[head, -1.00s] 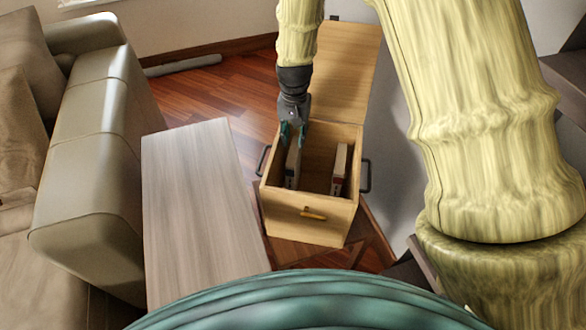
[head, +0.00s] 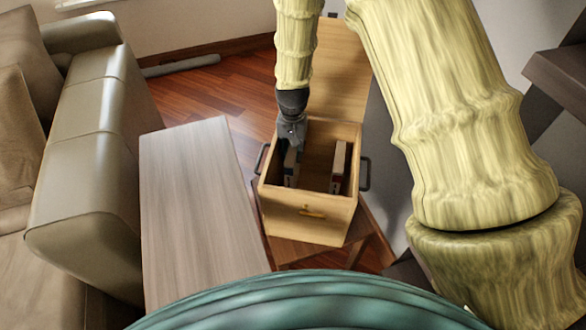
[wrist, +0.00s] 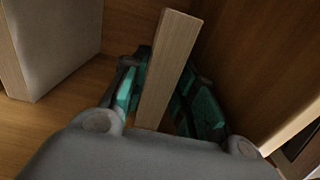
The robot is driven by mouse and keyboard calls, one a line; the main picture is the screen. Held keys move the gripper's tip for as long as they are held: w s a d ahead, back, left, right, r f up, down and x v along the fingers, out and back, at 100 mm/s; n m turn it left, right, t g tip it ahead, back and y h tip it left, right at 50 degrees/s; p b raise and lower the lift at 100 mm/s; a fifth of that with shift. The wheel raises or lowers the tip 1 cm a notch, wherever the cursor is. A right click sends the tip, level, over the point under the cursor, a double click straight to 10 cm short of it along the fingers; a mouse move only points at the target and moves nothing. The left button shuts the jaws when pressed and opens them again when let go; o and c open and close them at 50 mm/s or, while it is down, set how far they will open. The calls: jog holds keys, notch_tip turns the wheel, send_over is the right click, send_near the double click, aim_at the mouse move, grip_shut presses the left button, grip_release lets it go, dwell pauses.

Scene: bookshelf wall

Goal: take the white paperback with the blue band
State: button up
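My gripper (wrist: 166,88) reaches down into an open wooden box (head: 308,228), over its left side. Its teal fingers stand apart, one on each side of a thin upright book (wrist: 168,65). The wrist view shows this book's pale, wood-toned edge between the fingers, with narrow dark gaps beside it. In the head view part of this book (head: 291,175) shows below my gripper. A second book (head: 339,167) stands upright on the right in the box, and a grey-white cover (wrist: 62,38) shows at left in the wrist view. No blue band can be made out.
The box's lid (head: 343,75) is open at the back, and dark handles (head: 365,174) stick out at its sides. A grey wooden table (head: 195,205) stands to the left, with a beige sofa (head: 90,160) beyond it. A dark shelf (head: 560,75) is at right.

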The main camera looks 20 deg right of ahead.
grip_shut()
jog(key=shift+r, duration=0.15)
